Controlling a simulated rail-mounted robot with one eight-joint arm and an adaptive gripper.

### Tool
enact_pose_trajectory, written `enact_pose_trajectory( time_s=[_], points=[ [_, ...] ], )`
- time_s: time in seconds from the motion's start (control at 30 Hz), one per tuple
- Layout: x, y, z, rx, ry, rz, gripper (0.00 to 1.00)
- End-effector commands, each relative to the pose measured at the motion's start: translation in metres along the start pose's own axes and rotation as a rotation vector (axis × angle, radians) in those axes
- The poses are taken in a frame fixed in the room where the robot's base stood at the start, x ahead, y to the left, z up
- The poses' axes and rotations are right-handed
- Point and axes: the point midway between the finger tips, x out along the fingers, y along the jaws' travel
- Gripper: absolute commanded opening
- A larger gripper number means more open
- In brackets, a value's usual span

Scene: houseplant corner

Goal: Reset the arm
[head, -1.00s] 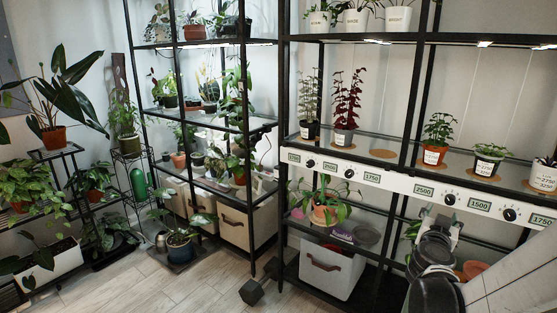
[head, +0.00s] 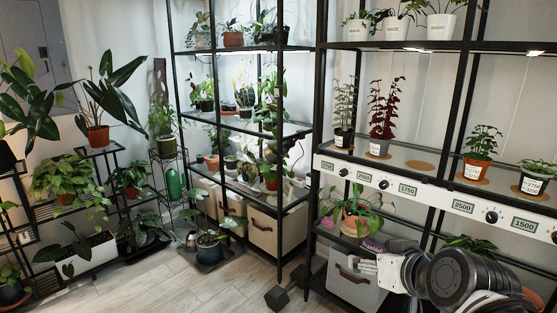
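My arm reaches in from the lower right of the head view. My gripper (head: 369,267) is at its left end, pointing left. It shows in front of the grey storage bin (head: 350,288) on the right rack's bottom level. The fingers are small and seen side-on, so I cannot tell whether they are open or shut. I see no object in them. The arm's dark, rounded links hide part of the lower rack.
The right rack's shelf carries potted plants, including a dark red one (head: 382,112), above a dial panel (head: 410,188). A leafy potted plant (head: 351,209) stands above the bin. Open wooden floor (head: 185,285) extends to the left.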

Motion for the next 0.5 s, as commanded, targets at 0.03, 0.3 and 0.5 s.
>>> enact_pose_trajectory(
  time_s=[0.03, 0.3, 0.5],
  points=[
    [-0.008, -0.004, 0.015, -0.003, -0.053, 0.006, 0.43],
    [-0.047, 0.0, 0.078, 0.014, -0.277, 0.105, 0.43],
    [-0.073, 0.006, 0.083, 0.027, -0.349, 0.165, 0.43]
  ],
)
